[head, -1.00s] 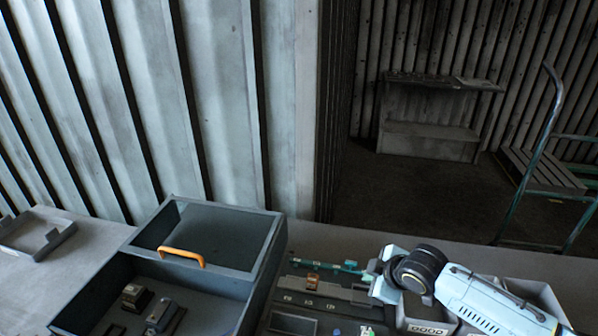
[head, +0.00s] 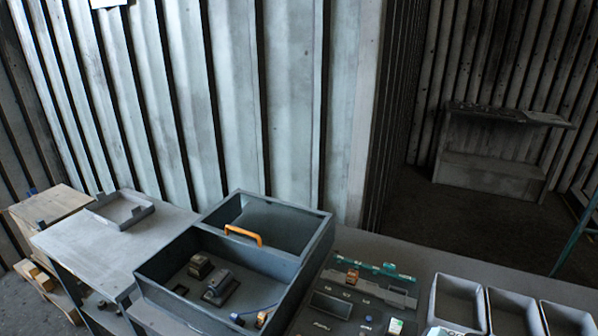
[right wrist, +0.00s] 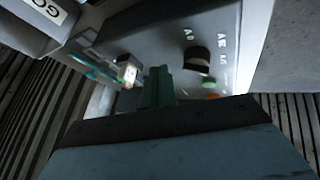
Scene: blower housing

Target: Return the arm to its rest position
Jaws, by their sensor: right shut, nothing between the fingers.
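My right gripper (right wrist: 158,88) shows in the right wrist view as two green-grey fingers held together, with nothing seen between them. Beyond the fingers is a grey panel (right wrist: 165,40) with a dark knob (right wrist: 197,60), white lettering and small green and red-orange spots. My left gripper is in neither view.
A dark open case (head: 165,282) with an orange handle (head: 243,235) holds several small parts. Right of it lies a dark board (head: 335,325) with fittings, then grey bins (head: 459,303). A shallow grey tray (head: 119,211) sits on the left table.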

